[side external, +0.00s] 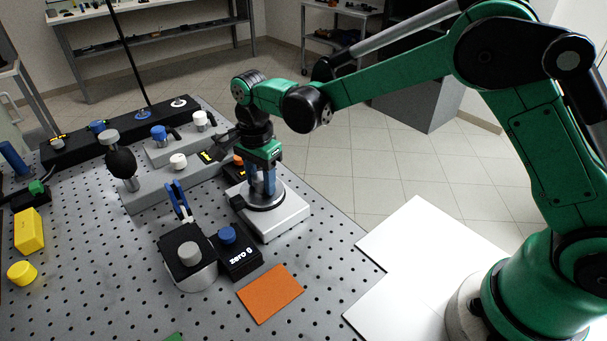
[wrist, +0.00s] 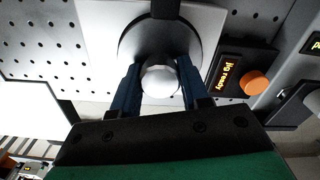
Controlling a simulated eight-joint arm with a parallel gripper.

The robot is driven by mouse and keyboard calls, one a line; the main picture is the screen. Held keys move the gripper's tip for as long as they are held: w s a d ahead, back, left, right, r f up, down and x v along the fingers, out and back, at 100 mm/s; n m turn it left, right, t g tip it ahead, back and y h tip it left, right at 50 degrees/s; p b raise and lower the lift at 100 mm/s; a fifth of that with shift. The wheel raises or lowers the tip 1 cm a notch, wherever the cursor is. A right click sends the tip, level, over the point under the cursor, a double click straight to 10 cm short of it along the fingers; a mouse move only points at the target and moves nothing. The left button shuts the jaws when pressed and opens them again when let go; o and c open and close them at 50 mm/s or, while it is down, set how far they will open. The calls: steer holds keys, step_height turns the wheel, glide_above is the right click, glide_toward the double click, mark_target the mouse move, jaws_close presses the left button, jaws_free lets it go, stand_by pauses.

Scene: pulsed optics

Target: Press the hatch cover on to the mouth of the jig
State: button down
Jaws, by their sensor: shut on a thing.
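My gripper (side external: 263,188) points straight down over the jig, its blue fingers shut on the pale round knob of the hatch cover; the gripper also shows in the wrist view (wrist: 160,70). The hatch cover (wrist: 160,82) shows there as a rounded silver knob between the fingers, over a dark round disc. The jig (side external: 287,220) is a pale square block on the perforated table, with a dark round ring on top. The cover is at the mouth; whether it is fully seated cannot be told. The mouth itself is hidden beneath it.
A display reading "jig ready" (wrist: 228,70) with an orange knob (wrist: 255,84) stands beside the jig. A "zero" box (side external: 238,252) with a blue knob and a grey-knobbed block (side external: 188,262) stand in front. An orange mat (side external: 270,293) lies nearby.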

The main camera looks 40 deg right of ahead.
steer(key=shift+c, duration=1.7)
jaws_free()
steer(key=shift+r, duration=4.75)
steer(key=s+d, duration=0.3)
steer(key=s, duration=1)
steer(key=shift+s+d, duration=0.25)
steer(key=shift+d, duration=0.05)
